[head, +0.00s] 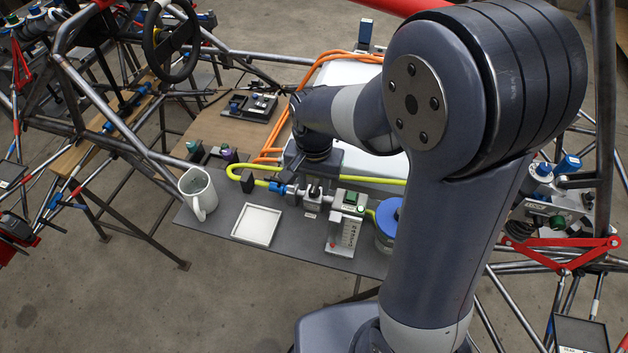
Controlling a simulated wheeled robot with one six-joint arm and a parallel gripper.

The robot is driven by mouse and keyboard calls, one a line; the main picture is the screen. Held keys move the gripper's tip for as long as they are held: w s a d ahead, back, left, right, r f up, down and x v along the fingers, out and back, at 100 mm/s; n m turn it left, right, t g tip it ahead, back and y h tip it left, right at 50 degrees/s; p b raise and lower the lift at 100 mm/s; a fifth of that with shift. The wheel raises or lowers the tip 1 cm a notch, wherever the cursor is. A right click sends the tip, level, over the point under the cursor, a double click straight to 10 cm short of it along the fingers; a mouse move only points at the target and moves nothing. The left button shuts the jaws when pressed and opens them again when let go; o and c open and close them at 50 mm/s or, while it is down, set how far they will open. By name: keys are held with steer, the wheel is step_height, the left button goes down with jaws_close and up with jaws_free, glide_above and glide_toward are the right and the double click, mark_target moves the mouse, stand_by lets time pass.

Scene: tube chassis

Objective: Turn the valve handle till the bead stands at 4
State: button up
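A small flow gauge (343,235) with a marked scale stands on the dark grey board right of centre, with a green part on top. Its bead and numbers are too small to read. A yellow hose (243,172) runs to a blue fitting (277,187). A small metal valve (314,193) sits in the line between that fitting and the gauge; its handle cannot be made out clearly. My gripper (314,181) points down just above the valve, below my dark wrist. Its fingertips are too small and covered to show whether they are open, shut or touching the handle.
A white mug (198,193) and a shallow white tray (257,224) stand left of the gauge. A blue-topped round container (387,219) is at its right, partly behind my arm. Orange hoses (309,88) run behind. Steel chassis tubes (97,119) surround the board (299,243).

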steer(key=shift+c, duration=0.4)
jaws_close()
steer(key=shift+n, duration=0.3)
steer(key=n, duration=0.6)
steer(key=shift+d+b, duration=0.1)
steer(key=shift+b, duration=0.3)
steer(key=n, duration=0.3)
steer(key=shift+n, duration=0.4)
steer(key=shift+d+n, duration=0.1)
steer(key=shift+n, duration=1.7)
